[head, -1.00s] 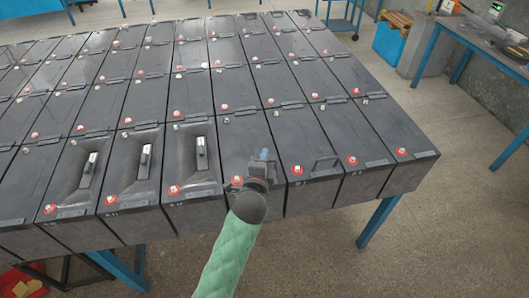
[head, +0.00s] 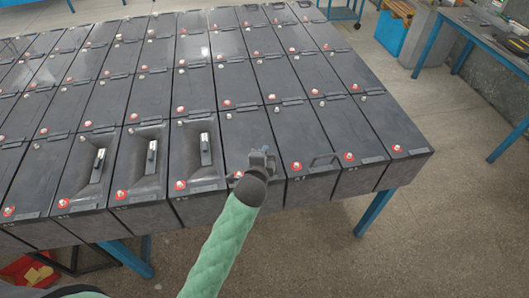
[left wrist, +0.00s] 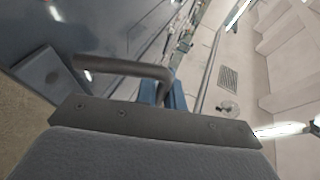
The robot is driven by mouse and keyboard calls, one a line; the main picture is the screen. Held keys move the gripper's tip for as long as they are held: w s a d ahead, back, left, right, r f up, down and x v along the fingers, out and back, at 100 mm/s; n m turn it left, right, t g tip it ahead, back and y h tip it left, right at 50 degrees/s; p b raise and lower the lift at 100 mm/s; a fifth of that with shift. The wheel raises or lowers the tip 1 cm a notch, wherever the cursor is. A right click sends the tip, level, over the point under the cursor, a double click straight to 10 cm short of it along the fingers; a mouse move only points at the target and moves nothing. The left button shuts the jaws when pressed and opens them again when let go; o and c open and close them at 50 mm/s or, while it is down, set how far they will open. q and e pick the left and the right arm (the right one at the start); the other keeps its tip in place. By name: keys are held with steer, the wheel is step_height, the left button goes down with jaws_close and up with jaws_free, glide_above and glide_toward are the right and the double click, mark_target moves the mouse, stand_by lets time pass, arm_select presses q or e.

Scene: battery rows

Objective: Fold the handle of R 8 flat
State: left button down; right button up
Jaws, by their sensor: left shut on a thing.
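My left gripper (head: 262,157) is at the near end of a dark battery (head: 253,128) in the front row, above its top face. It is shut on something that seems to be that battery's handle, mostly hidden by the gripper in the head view. In the left wrist view a grey bent rod (left wrist: 125,67), apparently a handle, stands just beyond the gripper's screwed plate (left wrist: 150,122). The number labels are too small to read surely, so I cannot confirm which battery is R 8. My right gripper is not in view.
Three batteries to the left have recessed wells with upright grips (head: 205,150). Batteries stand packed close in rows on a blue-legged table. Floor (head: 440,235) is clear to the right.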

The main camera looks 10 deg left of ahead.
arm_select(q)
steer(key=c, duration=1.5)
jaws_free()
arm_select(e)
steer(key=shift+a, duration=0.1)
